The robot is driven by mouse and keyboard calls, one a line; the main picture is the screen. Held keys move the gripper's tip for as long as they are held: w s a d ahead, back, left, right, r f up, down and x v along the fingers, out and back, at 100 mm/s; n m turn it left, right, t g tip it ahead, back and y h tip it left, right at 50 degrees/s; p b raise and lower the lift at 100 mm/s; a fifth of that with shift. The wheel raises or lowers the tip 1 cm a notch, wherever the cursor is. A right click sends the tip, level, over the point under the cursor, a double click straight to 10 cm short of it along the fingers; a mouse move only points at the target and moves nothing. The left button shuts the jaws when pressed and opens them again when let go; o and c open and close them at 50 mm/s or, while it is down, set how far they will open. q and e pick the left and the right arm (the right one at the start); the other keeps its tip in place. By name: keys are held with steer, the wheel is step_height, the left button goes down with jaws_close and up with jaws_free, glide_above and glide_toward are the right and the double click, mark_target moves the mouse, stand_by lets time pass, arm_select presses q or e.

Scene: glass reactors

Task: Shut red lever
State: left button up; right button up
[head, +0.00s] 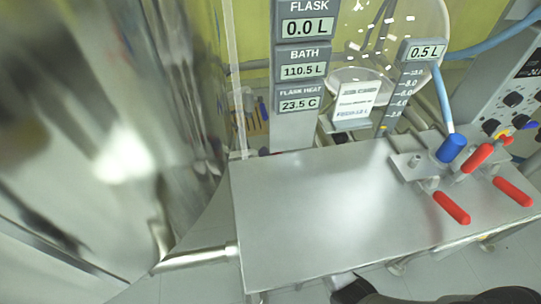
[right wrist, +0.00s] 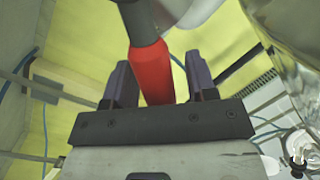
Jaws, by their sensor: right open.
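Several red lever handles show in the head view at the right of the steel bench: one at the front (head: 452,208), one farther right (head: 513,191) and one behind near the blue cap (head: 478,158). In the right wrist view, a red lever handle (right wrist: 152,72) with a dark stem stands between the two fingers of my right gripper (right wrist: 159,82). The fingers are open, with a gap visible on each side of the handle. I cannot tell which of the levers this is. My left gripper is not in view.
The steel bench top (head: 315,200) is bare on its left and middle. A blue cap with a hose (head: 452,148) stands among the levers. Behind are a display panel (head: 303,70), a glass vessel (head: 425,25) and a control box with knobs (head: 510,90).

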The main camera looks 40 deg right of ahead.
steer(key=shift+c, duration=0.3)
jaws_close()
